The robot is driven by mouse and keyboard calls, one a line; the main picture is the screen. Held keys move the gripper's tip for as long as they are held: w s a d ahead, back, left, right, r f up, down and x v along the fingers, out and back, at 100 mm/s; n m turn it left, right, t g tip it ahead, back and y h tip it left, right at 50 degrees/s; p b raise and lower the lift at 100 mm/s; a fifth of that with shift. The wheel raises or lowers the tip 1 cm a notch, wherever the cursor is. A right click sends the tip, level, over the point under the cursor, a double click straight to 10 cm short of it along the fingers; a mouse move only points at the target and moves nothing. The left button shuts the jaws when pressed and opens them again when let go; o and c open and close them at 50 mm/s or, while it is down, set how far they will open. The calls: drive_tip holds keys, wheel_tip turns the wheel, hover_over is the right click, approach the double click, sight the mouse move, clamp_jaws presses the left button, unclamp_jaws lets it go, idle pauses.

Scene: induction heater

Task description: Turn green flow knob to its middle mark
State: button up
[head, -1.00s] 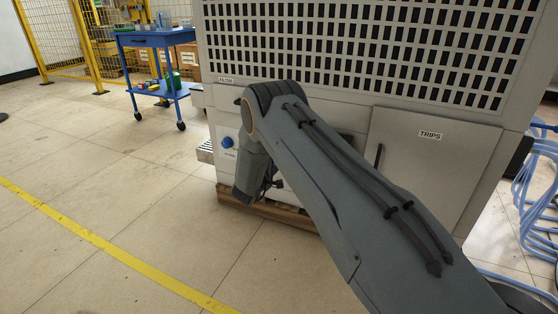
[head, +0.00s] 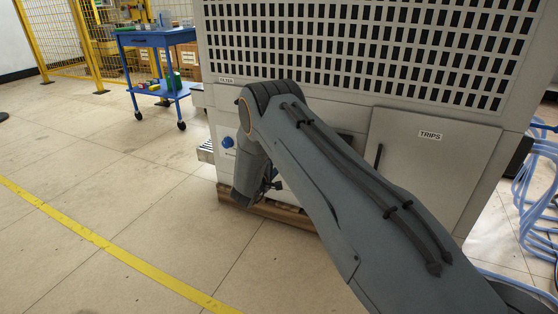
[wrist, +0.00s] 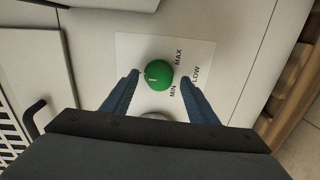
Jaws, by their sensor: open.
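The green flow knob (wrist: 158,75) sits on a white label plate (wrist: 126,45) in the wrist view. A short white mark shows on its face, on the left side. The plate reads MAX at the knob's upper right, LOW further right and MIN at the lower right. My gripper (wrist: 160,78) is open, with one blue-grey finger on each side of the knob. A gap shows between each fingertip and the knob, more clearly on the right.
The cabinet has a TRIPS door (head: 430,165) with a dark handle. A blue cart (head: 152,40) stands back left. Blue hoses (head: 538,180) lie at right. Open floor spreads left.

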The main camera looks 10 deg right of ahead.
drive_tip(key=p+v, duration=0.2)
drive_tip(key=v, duration=0.4)
drive_tip(key=shift+s+a, duration=0.25)
drive_tip(key=shift+s, duration=0.05)
drive_tip(key=shift+r, duration=0.1)
